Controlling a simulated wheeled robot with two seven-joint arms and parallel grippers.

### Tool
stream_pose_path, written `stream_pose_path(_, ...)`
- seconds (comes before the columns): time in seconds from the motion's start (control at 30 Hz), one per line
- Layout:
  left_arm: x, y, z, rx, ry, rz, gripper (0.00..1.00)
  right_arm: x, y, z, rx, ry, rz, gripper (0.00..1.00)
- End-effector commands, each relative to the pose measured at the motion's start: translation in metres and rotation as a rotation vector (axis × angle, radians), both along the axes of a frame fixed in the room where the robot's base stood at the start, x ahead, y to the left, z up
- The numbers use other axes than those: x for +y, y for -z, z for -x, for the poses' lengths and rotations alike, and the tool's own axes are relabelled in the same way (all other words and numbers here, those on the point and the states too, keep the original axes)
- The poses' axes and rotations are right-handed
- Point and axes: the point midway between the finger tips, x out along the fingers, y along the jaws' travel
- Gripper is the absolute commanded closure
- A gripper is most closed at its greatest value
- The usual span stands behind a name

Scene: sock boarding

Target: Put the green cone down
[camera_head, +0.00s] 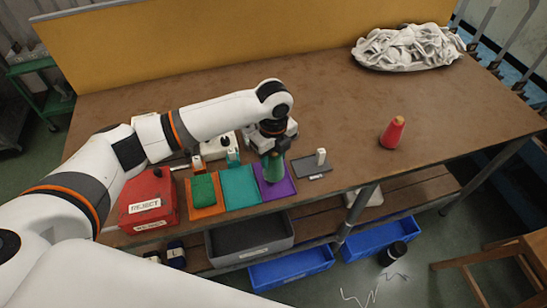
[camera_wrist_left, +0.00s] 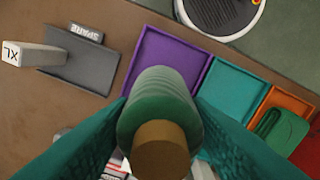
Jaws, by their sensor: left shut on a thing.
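The green cone (camera_head: 275,170) is upright in the jaws of my left gripper (camera_head: 272,150), over the purple tray (camera_head: 283,187) on the table. The left wrist view shows the cone (camera_wrist_left: 158,100) end-on between the teal fingers, its brown tip towards the camera, with the purple tray (camera_wrist_left: 165,62) behind it. I cannot tell whether the cone's base touches the tray. My left gripper is shut on the cone. My right gripper is not in view.
Beside the purple tray are a teal tray (camera_head: 240,190), an orange tray (camera_head: 207,211) with a green piece (camera_head: 203,189), and a red reject box (camera_head: 148,203). A grey spare stand (camera_head: 312,168) with a white block is right. A red cone (camera_head: 392,133) stands farther right.

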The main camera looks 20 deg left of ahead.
Motion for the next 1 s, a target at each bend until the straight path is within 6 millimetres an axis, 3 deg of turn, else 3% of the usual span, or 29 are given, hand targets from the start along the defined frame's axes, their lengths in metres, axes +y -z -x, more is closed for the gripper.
stream_pose_path(0.13,0.000,0.014,0.000,-0.001,-0.001,0.000,0.81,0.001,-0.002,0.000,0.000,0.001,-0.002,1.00)
stream_pose_path(0.5,0.000,0.018,0.000,-0.002,0.000,0.001,0.81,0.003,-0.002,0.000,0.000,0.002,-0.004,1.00)
stream_pose_path(0.53,0.000,0.018,0.000,-0.002,0.000,0.001,0.53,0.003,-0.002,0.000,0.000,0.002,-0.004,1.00)
stream_pose_path(0.63,0.000,0.018,0.000,-0.002,0.000,0.001,0.37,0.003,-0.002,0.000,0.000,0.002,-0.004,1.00)
stream_pose_path(1.0,0.000,0.014,-0.001,-0.003,-0.001,0.001,0.34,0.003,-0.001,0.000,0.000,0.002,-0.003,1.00)
